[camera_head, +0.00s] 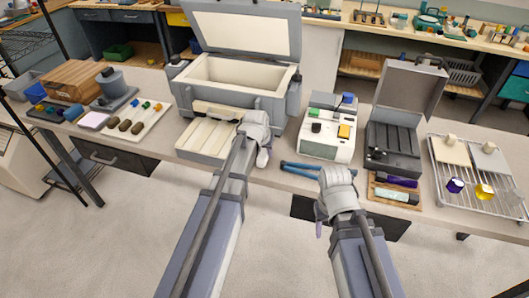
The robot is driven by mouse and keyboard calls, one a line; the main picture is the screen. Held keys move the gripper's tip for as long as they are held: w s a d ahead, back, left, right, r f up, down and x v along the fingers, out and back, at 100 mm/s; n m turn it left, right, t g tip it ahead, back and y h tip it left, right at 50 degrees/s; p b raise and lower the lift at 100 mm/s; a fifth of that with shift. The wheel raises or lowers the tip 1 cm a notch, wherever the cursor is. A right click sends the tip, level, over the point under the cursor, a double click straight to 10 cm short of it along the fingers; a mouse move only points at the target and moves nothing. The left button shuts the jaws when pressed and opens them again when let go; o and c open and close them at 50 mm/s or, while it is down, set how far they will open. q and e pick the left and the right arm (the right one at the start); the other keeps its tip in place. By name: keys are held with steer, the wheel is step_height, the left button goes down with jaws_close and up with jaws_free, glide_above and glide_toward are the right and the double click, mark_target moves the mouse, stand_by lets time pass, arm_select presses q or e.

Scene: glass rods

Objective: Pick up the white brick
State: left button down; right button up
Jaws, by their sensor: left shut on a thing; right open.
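A long cream-white bar, which I take for the white brick (215,110), is above the back of a ridged pale tray (205,139) in front of the open chest. My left gripper (244,121) is at its right end and appears shut on it. The gripper's own body hides the contact. My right gripper (323,193) is open and empty near the table's front edge, below two blue rods (301,169). Its fingertips are partly hidden by its wrist.
An open pale chest (239,75) stands behind the tray. A white device (327,135) and an open dark case (393,145) stand to the right. A wire rack (478,182) is at far right. A tray of stoppers (146,121) and a wooden box (74,80) are left.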

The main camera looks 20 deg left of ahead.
mark_target(264, 150)
arm_select(q)
step_height(264, 150, up, 10)
steer(key=p, duration=0.9)
steer(key=shift+f, duration=0.1)
